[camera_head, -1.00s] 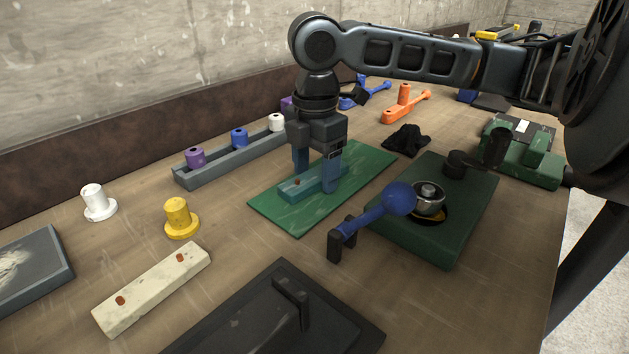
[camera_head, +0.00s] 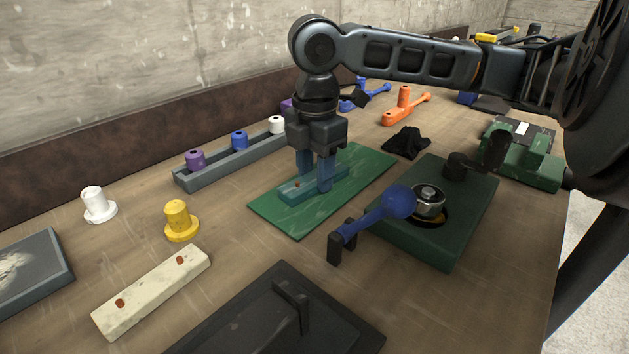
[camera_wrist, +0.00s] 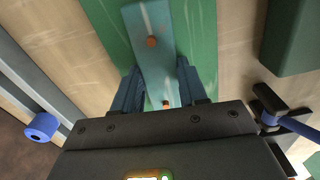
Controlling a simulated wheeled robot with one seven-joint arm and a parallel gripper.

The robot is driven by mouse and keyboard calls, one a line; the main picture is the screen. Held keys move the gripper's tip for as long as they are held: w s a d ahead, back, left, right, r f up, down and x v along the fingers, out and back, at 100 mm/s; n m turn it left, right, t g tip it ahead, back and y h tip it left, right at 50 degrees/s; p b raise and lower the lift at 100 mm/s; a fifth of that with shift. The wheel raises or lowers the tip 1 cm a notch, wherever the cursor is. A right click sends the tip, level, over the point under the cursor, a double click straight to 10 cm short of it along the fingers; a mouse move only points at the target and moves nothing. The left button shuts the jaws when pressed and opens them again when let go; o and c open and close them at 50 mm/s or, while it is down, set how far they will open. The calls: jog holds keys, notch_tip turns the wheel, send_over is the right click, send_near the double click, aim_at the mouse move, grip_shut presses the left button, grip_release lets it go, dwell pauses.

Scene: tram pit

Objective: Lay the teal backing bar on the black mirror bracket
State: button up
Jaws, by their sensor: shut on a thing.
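The teal backing bar (camera_head: 291,192) lies on the green mat (camera_head: 289,223), with rust-coloured spots on its top. My gripper (camera_head: 316,186) points down and is shut on the bar across its width. In the wrist view the bar (camera_wrist: 157,62) runs up and away from between the two blue fingers (camera_wrist: 160,95). The bar seems to rest on the mat; I see no clear gap under it. The black mirror bracket is probably the black plate (camera_head: 245,325) with a raised upright at the front, cut by the bottom edge of the head view.
A cream bar (camera_head: 150,288) and a yellow flanged spool (camera_head: 179,218) are left of the mat. A grey rack (camera_head: 225,168) with spools stands behind. Bare table lies between mat and black plate.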

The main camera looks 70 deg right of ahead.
aim_at(315, 176)
jog(key=shift+r, duration=0.1)
jog(key=shift+r+p, duration=2.65)
jog(key=shift+r, duration=0.25)
